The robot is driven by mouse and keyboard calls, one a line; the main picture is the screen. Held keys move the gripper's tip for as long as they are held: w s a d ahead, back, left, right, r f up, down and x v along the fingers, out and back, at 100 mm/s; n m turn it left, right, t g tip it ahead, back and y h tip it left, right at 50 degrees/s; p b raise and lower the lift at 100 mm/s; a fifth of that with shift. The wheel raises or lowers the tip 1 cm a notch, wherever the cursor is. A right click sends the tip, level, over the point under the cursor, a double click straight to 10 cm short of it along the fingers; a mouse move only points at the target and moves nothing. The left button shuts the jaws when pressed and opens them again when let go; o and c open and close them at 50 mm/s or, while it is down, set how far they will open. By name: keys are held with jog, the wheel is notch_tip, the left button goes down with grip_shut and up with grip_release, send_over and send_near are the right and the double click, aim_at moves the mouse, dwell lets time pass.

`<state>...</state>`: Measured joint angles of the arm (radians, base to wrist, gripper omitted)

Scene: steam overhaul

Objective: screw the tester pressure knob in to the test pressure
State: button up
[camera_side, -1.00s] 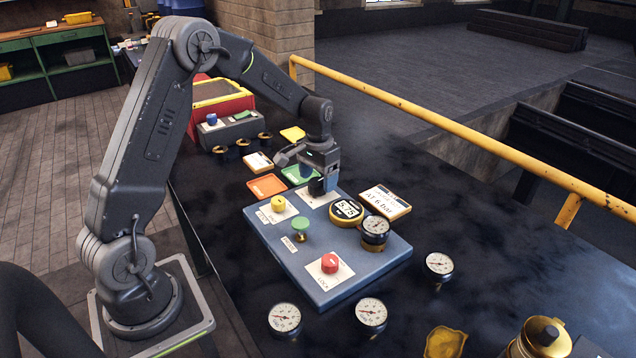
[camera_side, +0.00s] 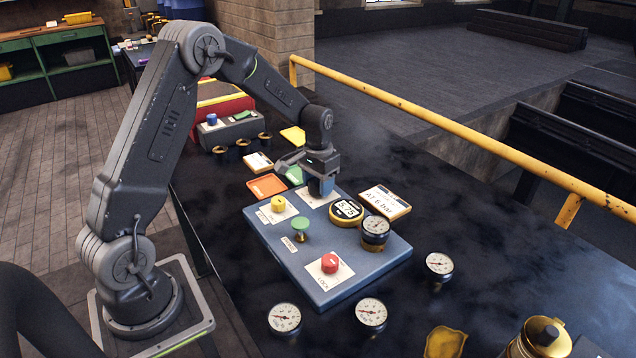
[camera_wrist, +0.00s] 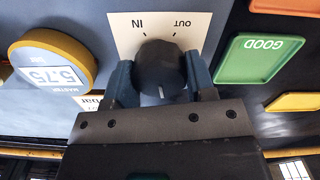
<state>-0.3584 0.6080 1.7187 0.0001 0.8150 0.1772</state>
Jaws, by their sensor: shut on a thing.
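The dark pressure knob (camera_wrist: 160,70) stands on a white plate marked IN and OUT (camera_wrist: 185,28) in the wrist view. My gripper (camera_wrist: 160,82) is shut on the knob, one finger on each side. In the side view my gripper (camera_side: 321,187) is over the far end of the blue tester panel (camera_side: 277,262) and hides most of the knob. The yellow-rimmed master gauge (camera_side: 346,210) beside it reads 5.75, and its display also shows in the wrist view (camera_wrist: 52,68). A sign (camera_side: 385,201) next to the panel reads "AT 6 bar".
The panel also carries a yellow knob (camera_side: 278,204), a green knob (camera_side: 300,226), a red knob (camera_side: 330,263) and a mounted dial gauge (camera_side: 375,231). Loose dial gauges (camera_side: 285,318) lie in front. A green GOOD tray (camera_wrist: 262,58) and an orange tray (camera_side: 267,186) lie behind the panel.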

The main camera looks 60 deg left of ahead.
aim_at(318, 181)
jog(key=shift+m, duration=0.7)
jog(key=o, duration=0.9)
jog(key=shift+r, duration=0.1)
notch_tip(318, 181, up, 14)
jog(key=shift+f, duration=0.2)
